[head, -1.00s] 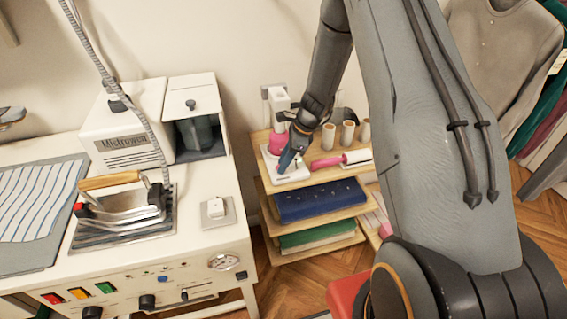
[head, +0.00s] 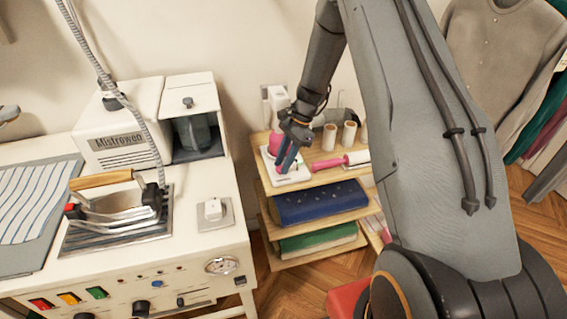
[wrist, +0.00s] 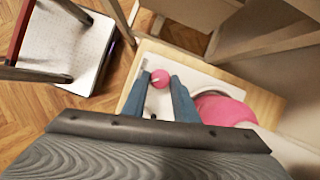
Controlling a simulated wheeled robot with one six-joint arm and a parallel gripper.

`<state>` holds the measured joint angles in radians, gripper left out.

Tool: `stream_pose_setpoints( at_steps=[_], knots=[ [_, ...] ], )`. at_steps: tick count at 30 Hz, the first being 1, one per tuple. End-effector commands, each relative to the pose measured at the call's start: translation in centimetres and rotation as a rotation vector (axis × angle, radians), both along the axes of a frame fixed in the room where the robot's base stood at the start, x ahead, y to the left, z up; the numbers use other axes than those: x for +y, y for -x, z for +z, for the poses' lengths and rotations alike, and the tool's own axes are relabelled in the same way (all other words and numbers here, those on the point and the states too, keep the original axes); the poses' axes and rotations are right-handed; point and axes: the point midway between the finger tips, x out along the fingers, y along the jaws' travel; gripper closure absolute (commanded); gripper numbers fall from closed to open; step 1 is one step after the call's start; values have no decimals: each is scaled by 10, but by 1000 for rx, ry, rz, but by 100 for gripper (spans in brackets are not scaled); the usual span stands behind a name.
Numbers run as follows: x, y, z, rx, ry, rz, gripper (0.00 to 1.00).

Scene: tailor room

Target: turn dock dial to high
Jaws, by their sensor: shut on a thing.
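The dock is a white base (head: 292,179) on the top shelf of the wooden rack, and it also shows in the wrist view (wrist: 190,68). Its dial is a round pink knob (wrist: 160,78) with a pale mark. My gripper (wrist: 159,80) points down at the dock, with its two blue fingers shut on the dial from either side. In the head view my gripper (head: 284,165) is over the dock, and its fingers hide the dial. A pink and white device (head: 277,125) stands at the back of the dock.
A pink-handled lint roller (head: 340,161) and several thread spools (head: 349,134) lie close to the dock's right. Folded blue cloth (head: 320,202) fills the shelf below. The ironing station (head: 215,238) with its iron stands at left.

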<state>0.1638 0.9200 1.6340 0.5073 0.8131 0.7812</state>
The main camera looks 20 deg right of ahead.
Motion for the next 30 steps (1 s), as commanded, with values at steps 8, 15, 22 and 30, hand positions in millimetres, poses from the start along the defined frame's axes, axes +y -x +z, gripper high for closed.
stream_pose_setpoints(
  at_steps=[8, 15, 22, 30],
  knots=[
    [0, 0, 1, -1, 0, 3, 96],
    [0, 0, 1, -1, 0, 2, 55],
    [0, 0, 0, -1, 0, -1, 55],
    [0, 5, 3, 3, 0, -215, 55]
  ],
)
